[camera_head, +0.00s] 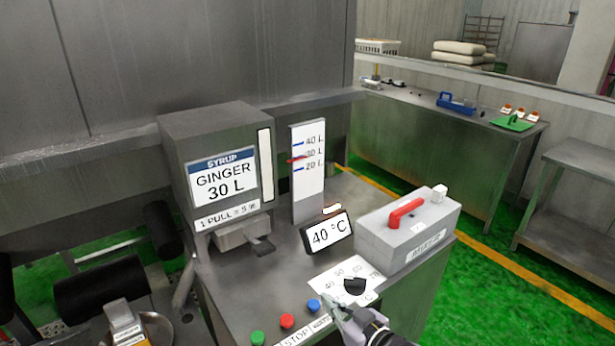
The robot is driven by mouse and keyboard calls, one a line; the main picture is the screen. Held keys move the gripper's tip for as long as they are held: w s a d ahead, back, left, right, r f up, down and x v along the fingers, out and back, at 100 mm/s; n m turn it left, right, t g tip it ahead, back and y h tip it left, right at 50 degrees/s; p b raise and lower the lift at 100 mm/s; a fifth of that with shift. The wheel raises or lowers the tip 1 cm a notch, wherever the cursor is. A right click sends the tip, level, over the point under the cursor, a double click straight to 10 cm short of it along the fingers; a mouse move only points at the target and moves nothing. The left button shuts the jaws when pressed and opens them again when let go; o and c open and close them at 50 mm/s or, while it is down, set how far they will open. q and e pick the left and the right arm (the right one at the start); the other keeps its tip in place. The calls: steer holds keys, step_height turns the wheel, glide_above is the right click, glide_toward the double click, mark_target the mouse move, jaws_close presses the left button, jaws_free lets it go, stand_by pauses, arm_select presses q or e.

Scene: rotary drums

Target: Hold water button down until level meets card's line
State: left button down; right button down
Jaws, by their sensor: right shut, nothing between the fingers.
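The water button is probably the blue button (313,305) on the steel console top, with a partly hidden label beside it. My right gripper (332,305) is shut and empty, its tips just right of the blue button; I cannot tell whether they touch it. The white level gauge (309,184) stands upright behind, marked 40, 30 and 20 L. A red pointer (298,160) sits close to the 30 L mark. The card (223,178) on the syrup box reads GINGER 30 L. My left gripper is not in view.
A red button (287,321) and a green button (257,338) lie left of the blue one. A 40 °C display (328,233), a dial (354,286) and a grey box with a red handle (407,213) stand close to my right gripper.

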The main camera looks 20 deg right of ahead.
steer(key=b+v, duration=0.1)
steer(key=v, duration=0.4)
steer(key=shift+r, duration=0.15)
steer(key=shift+d, duration=0.1)
steer(key=s+d+f+m+g+h, duration=0.1)
steer(key=s+d+f+g+h, duration=0.15)
steer(key=f, duration=0.85)
steer(key=s+d+f+g+h+b, duration=0.1)
steer(key=s+d+f, duration=0.2)
steer(key=f, duration=0.7)
steer(key=s+d+f+m+g+h, duration=0.1)
steer(key=s+d+f+g, duration=0.15)
steer(key=f, duration=0.85)
steer(key=s+f+g, duration=0.3)
steer(key=s+f, duration=1)
steer(key=s+a+f+g, duration=0.1)
steer(key=s+a+f, duration=0.1)
steer(key=s, duration=0.4)
steer(key=s+a+f+g+b, duration=0.1)
steer(key=s+f+g, duration=0.1)
steer(key=s+f, duration=0.2)
steer(key=s+a+f+g, duration=0.1)
steer(key=s+a+f, duration=0.1)
steer(key=s, duration=0.8)
steer(key=shift+s+a+f+h, duration=0.2)
steer(key=shift+a+f+h, duration=0.2)
steer(key=shift+f, duration=0.45)
